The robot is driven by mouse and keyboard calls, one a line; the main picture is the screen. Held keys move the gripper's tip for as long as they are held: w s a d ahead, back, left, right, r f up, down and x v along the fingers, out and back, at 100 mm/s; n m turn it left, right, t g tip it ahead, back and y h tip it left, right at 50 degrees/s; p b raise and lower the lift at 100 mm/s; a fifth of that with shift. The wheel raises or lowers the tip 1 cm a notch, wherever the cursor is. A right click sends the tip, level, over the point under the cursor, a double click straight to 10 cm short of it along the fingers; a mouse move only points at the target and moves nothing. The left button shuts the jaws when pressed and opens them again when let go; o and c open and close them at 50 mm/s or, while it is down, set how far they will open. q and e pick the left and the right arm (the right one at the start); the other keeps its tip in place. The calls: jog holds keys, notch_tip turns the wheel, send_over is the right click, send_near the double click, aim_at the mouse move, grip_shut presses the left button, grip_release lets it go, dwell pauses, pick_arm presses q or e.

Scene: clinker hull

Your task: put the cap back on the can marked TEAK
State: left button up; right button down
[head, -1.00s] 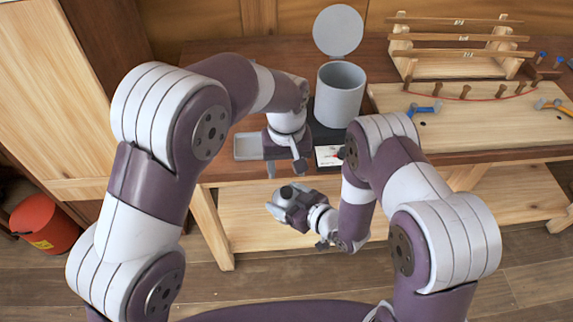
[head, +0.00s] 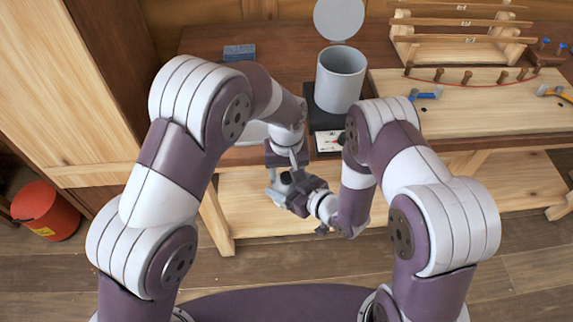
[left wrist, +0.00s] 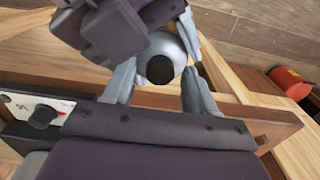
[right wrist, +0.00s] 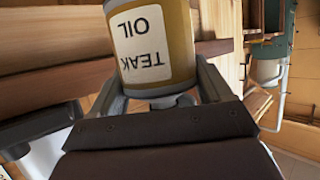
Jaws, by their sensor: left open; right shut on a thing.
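The can marked TEAK OIL (right wrist: 155,50) has a gold body and a cream label, upside down in the right wrist view. My right gripper (right wrist: 158,88) is shut on it; it also shows in the head view (head: 303,193). The left wrist view shows a silver rounded top (left wrist: 172,46) with a black disc (left wrist: 160,69). I cannot tell whether the disc is a cap or an opening. My left gripper (left wrist: 162,84) is open, its fingers on either side of this top; it also shows in the head view (head: 286,166). No separate cap is visible.
The bench edge (left wrist: 250,125) is close to my left gripper. A pegged board (head: 480,110) lies right. A red bucket (head: 45,210) is on the floor.

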pick_arm(q)
grip_shut()
jog(key=m, duration=0.3)
jog(key=shift+m, duration=0.4)
jog(key=m, duration=0.4)
grip_release()
jog(key=shift+r, duration=2.25)
